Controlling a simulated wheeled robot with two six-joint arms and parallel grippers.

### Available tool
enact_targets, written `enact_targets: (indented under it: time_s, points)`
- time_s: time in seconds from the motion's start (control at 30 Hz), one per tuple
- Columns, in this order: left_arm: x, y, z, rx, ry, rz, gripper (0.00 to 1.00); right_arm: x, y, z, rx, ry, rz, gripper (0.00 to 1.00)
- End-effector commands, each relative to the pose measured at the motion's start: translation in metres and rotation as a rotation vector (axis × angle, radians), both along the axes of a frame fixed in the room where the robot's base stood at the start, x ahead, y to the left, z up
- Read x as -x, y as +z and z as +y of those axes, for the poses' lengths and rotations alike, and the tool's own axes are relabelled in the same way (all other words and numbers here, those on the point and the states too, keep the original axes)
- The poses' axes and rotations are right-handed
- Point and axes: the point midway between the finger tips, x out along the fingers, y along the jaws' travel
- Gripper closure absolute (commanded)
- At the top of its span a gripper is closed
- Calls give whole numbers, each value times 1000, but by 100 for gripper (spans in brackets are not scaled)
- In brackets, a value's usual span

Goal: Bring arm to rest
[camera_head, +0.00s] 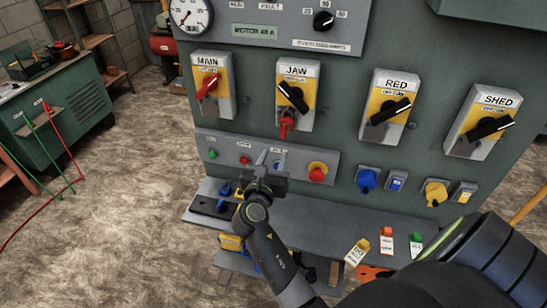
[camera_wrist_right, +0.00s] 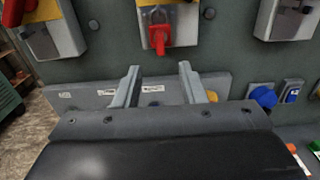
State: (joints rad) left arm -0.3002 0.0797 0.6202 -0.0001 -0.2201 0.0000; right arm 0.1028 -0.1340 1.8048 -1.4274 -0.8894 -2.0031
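My right gripper (camera_head: 269,160) is in front of the lower button strip of the green control panel (camera_head: 345,60). In the right wrist view its two fingers (camera_wrist_right: 160,70) stand apart with nothing between them, so it is open and empty. Above it, the JAW switch (camera_head: 295,97) has a red padlock (camera_head: 286,126) hanging below its black handle. This padlock also shows above the fingers in the right wrist view (camera_wrist_right: 160,36). My right arm reaches in from the lower right. My left gripper is not in view.
The panel also carries MAIN (camera_head: 207,85), RED (camera_head: 388,108) and SHED (camera_head: 485,125) switches. A red stop button (camera_head: 317,171) is right of the gripper. A grey shelf (camera_head: 310,227) below holds padlocks and tags (camera_head: 386,241). A green bench (camera_head: 60,115) stands left; the floor between is open.

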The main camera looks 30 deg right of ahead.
Motion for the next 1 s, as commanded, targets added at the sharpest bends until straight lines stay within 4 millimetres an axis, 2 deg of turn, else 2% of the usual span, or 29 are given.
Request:
enact_targets:
  time_s: [0.33,0.4,0.47,0.57,0.67,0.7,0.77,0.8,0.87,0.9,1.0]
  points:
    - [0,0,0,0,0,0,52,0,-2,0,-2,1,1,63]
    - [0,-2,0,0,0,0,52,-1,-11,0,-20,11,3,63]
    - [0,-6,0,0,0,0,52,-3,-30,2,-63,30,3,63]
    - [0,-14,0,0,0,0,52,-5,-86,7,-199,74,3,63]
    - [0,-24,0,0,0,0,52,1,-161,13,-404,103,0,63]
    - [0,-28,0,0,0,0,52,6,-192,16,-494,104,-3,63]
    - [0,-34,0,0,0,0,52,17,-237,20,-634,91,-10,63]
    - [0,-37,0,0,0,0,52,27,-267,22,-725,74,-13,63]
    - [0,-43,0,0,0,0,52,44,-309,25,-861,33,-24,63]
    - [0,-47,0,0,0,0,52,58,-337,28,-953,-4,-33,63]
    - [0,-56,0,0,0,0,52,98,-404,32,-1172,-128,-69,63]
